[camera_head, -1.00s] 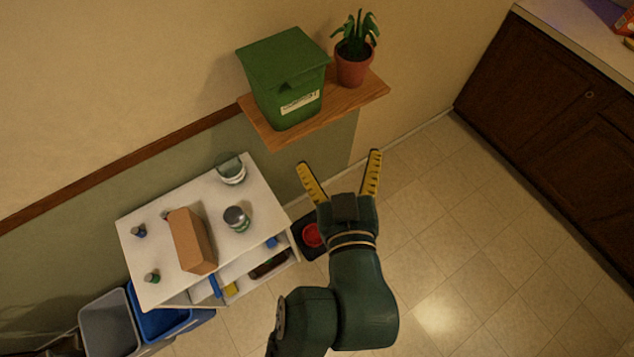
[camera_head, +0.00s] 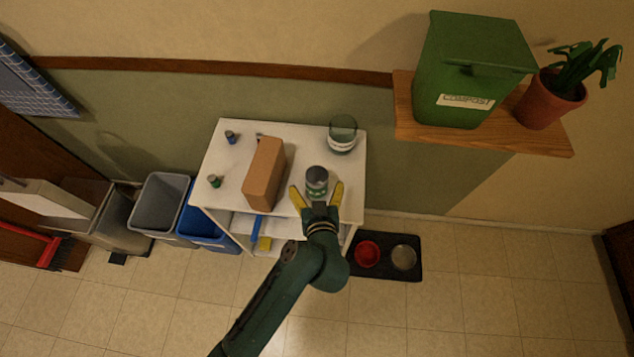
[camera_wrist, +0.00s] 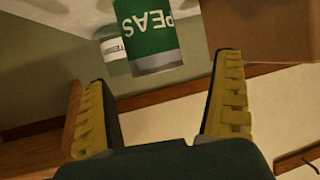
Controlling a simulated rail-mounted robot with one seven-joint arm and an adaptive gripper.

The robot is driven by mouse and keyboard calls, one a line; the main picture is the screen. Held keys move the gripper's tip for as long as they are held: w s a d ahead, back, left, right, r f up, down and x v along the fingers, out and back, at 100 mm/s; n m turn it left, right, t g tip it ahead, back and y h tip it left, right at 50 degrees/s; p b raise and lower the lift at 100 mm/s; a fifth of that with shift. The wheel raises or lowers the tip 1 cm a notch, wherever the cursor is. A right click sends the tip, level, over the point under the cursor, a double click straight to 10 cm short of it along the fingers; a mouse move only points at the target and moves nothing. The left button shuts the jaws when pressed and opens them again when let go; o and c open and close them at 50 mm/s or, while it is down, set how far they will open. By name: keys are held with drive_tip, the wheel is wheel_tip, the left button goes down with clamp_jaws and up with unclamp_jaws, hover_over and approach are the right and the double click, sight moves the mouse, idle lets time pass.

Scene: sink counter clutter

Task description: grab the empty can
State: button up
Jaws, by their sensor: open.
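A can (camera_head: 317,178) with a grey top stands upright on the white cart. In the wrist view the can (camera_wrist: 150,38) shows a green label reading PEAS, upside down. Whether it is empty cannot be seen. My gripper (camera_head: 317,188) is open, with its yellow-padded fingers spread at the cart's front edge, pointing at the can. In the wrist view, the can appears just beyond my gripper (camera_wrist: 163,75), in line with the gap between the fingertips. Nothing is held.
A glass jar (camera_head: 342,136) stands behind the can. A brown box (camera_head: 264,173) stands to its left, with small bottles (camera_head: 215,181) farther left. A shelf (camera_head: 480,136) at right holds a green compost bin (camera_head: 468,75) and potted plant (camera_head: 550,100). Pet bowls (camera_head: 367,254) lie on the floor.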

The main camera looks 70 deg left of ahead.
sight(317, 178)
drive_tip(key=x, duration=0.5)
drive_tip(key=shift+w+f, duration=0.25)
drive_tip(key=shift+f, duration=0.25)
drive_tip(key=shift+d, duration=0.1)
drive_tip(key=c, duration=1.2)
drive_tip(key=shift+r, duration=0.1)
